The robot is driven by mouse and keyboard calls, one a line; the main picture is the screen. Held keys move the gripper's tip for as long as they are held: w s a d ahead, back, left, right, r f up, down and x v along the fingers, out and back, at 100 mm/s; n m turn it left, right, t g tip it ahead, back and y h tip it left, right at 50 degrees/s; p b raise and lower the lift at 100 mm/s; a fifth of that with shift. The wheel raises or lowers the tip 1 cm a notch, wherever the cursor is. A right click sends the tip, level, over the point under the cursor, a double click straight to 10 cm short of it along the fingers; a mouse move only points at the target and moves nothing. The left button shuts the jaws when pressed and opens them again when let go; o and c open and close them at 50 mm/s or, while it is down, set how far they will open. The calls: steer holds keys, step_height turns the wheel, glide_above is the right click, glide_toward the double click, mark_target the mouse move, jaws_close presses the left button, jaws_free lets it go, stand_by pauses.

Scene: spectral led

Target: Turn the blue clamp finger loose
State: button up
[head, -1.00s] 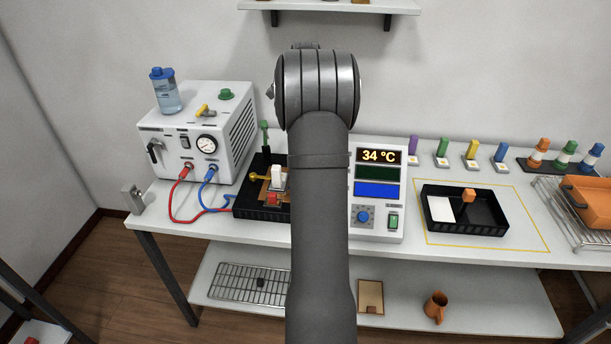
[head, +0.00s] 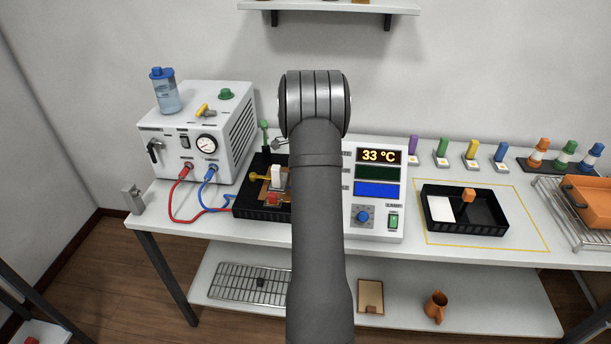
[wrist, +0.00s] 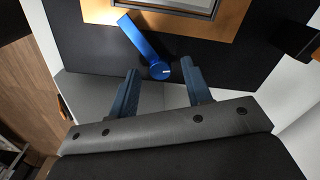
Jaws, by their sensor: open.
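The blue clamp finger (wrist: 142,40) shows in the wrist view as a flat blue bar with a round blue knob at its near end. It lies on a black base (wrist: 80,45), its far end reaching the edge of an orange-brown plate. My gripper (wrist: 162,84) is open, its two dark blue fingers pointing at the knob, one on either side of its line. Their tips appear just short of the knob; contact cannot be told. In the head view my arm hides the gripper and the blue clamp finger, while part of the black fixture (head: 262,212) shows left of the arm.
A white instrument panel (head: 377,225) reading 33 °C stands right of my arm. A white pump box (head: 165,150) with a red and a blue hose stands to the left. A black tray (head: 450,228) lies farther right. A green upright lever (head: 264,130) rises behind the fixture.

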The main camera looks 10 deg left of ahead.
steer(key=shift+f, duration=0.35)
jaws_close()
steer(key=shift+n, duration=2.4)
jaws_free()
steer(key=shift+r, duration=0.1)
step_height(320, 180, up, 17)
